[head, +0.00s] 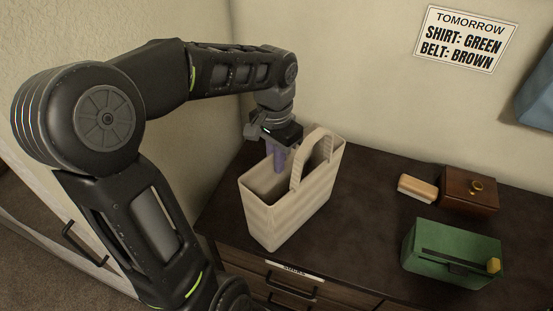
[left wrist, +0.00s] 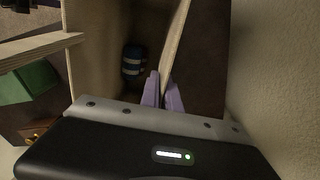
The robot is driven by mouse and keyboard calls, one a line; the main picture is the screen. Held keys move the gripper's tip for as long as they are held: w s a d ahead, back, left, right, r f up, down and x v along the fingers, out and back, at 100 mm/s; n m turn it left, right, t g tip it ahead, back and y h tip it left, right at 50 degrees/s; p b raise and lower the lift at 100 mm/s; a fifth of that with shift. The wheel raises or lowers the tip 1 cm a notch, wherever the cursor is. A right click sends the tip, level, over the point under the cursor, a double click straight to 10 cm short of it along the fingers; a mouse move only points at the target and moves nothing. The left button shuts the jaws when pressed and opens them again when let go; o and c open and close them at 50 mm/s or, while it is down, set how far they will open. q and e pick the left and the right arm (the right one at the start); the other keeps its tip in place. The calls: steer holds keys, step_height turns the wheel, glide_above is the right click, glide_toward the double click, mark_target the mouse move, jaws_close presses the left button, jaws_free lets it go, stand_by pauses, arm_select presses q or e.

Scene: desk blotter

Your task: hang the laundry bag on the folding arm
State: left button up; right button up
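The cream laundry bag (head: 292,207) stands upright and open-topped on the dark dresser top. Its near handle (head: 303,158) stands up; the far one is hidden behind my gripper. My left gripper (head: 278,160) reaches down at the bag's far left side. In the left wrist view its purple fingers (left wrist: 164,90) sit close on both sides of the bag's thin far edge (left wrist: 176,40), and look shut on it. I cannot tell handle from rim there. A blue-and-white striped item (left wrist: 133,62) lies inside the bag. My right gripper and the folding arm are not in view.
A green box (head: 450,252) with a yellow knob, a brown box (head: 469,190) and a brush (head: 417,189) stand on the right of the dresser (head: 360,215). Walls rise behind and left. A sign (head: 466,38) and blue cloth (head: 538,90) hang on the back wall.

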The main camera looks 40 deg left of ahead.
arm_select(q)
steer(key=o, duration=0.4)
step_height(320, 180, up, 8)
steer(key=shift+s+f+b, duration=0.1)
steer(key=shift+b, duration=0.55)
steer(key=shift+s, duration=0.1)
stand_by(0.6)
